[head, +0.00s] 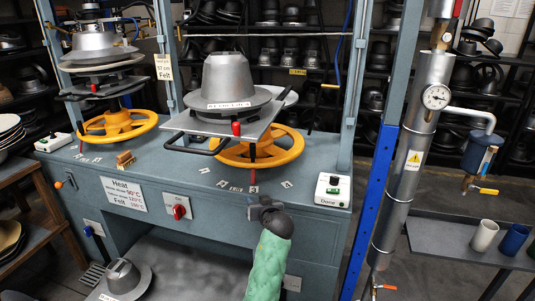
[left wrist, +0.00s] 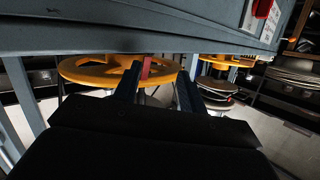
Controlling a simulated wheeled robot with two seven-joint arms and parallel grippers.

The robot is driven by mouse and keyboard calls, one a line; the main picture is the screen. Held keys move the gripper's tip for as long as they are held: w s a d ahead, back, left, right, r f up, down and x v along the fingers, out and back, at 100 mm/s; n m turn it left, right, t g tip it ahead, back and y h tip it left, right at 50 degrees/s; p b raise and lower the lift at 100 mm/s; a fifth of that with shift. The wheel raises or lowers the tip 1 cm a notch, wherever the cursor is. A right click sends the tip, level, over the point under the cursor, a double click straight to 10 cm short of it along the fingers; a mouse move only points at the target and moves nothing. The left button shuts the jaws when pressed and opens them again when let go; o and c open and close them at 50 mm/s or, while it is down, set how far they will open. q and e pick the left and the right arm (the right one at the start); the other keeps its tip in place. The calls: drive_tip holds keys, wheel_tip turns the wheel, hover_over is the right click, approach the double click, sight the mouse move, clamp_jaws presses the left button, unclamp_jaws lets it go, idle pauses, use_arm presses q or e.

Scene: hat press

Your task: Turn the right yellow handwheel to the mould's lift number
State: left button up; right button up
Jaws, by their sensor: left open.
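The right yellow handwheel (head: 291,151) lies flat under the right press plate. A red pointer (head: 252,152) stands at its front edge, above a row of number marks (head: 253,188) on the bench top; one looks like a 3. The grey hat mould (head: 226,82) above bears a label (head: 229,105) too small to read. My left gripper (head: 268,209) is in front of the bench edge, short of the wheel. In the left wrist view its fingers (left wrist: 157,88) are apart and empty, with the yellow wheel (left wrist: 85,72) and a red piece (left wrist: 146,67) beyond them. My right gripper is not in view.
The left handwheel (head: 118,126) stands under another press. A white box with a green button (head: 332,189) is on the bench's right end. A blue upright post (head: 377,205) and a metal pipe with a gauge (head: 437,97) stand to the right.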

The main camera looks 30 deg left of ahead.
sight(254, 149)
use_arm(q)
drive_tip(key=w+a+r+n+y, duration=0.35)
drive_tip(key=w+r, duration=0.45)
drive_tip(key=r, duration=0.4)
drive_tip(key=shift+m, duration=0.25)
drive_tip(key=x, duration=0.2)
drive_tip(key=p+x, duration=0.1)
drive_tip(key=x, duration=0.2)
drive_tip(key=shift+w+a+r+p, duration=0.15)
drive_tip(key=shift+w+r+p, duration=0.15)
drive_tip(key=shift+w, duration=0.2)
drive_tip(key=shift+x, duration=0.8)
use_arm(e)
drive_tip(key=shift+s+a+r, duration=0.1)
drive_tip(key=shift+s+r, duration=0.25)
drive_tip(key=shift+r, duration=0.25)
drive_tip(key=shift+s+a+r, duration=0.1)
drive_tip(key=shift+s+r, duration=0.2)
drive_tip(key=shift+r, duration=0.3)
use_arm(q)
drive_tip(key=shift+f, duration=0.1)
clamp_jaws()
